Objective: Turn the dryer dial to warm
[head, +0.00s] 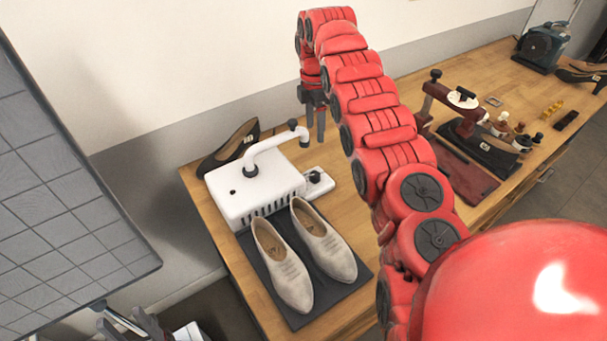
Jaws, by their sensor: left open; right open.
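The dryer is a white box (255,190) with vents on its front and a bent white pipe with dark joints on top. A small white plate with a dark and grey knob, apparently the dial (315,177), sits at its right side; its setting is too small to read. My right gripper (315,130) hangs fingers down above the table, behind the dial in the picture and apart from it. Its dark fingers are open and empty.
Pale shoes (283,268) stand on a dark mat (298,318) before the dryer. A dark shoe (228,150) lies behind it. A dark red press-like device (468,125) and small bottles stand farther right. A grey tiled panel (60,200) fills the left.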

